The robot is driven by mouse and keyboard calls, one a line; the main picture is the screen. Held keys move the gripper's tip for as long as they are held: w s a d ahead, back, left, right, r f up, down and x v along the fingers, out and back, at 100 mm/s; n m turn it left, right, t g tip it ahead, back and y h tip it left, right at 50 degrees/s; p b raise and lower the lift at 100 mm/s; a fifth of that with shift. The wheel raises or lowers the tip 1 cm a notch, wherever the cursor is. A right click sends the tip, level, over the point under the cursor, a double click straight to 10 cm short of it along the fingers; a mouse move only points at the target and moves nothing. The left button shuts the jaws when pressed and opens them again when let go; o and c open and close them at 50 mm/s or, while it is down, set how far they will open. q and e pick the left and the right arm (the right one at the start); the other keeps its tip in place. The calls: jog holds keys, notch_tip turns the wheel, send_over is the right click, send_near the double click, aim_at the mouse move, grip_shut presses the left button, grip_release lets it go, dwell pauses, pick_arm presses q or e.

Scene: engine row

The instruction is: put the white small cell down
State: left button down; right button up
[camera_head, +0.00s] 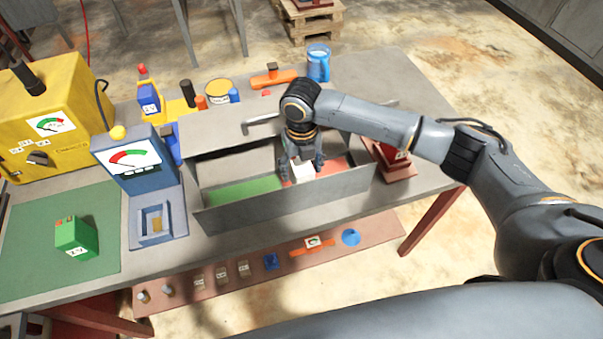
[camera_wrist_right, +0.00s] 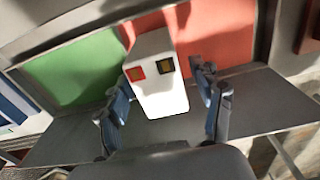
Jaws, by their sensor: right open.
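The white small cell (camera_wrist_right: 160,92) has a red and a dark terminal patch on its top. It is inside the grey metal bin (camera_head: 285,205), by the red floor area (camera_head: 333,166); the green floor area (camera_head: 245,190) is to its left. In the head view the cell (camera_head: 303,173) is partly hidden by my right gripper (camera_head: 301,166). The right gripper is open, reaching down into the bin, with a finger on each side of the cell. In the wrist view, gaps show between the cell and both fingers (camera_wrist_right: 163,82). My left gripper is out of view.
The bin's grey walls surround the gripper. A blue meter (camera_head: 135,165) and a green battery (camera_head: 76,237) stand left of it. A yellow tester (camera_head: 45,120) is far left. A blue cup (camera_head: 318,65) and an orange tool (camera_head: 273,78) stand behind. The right table end is mostly clear.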

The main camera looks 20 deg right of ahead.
notch_tip(320, 180, up, 10)
jog(key=shift+f+b, duration=0.25)
jog(key=shift+b, duration=0.65)
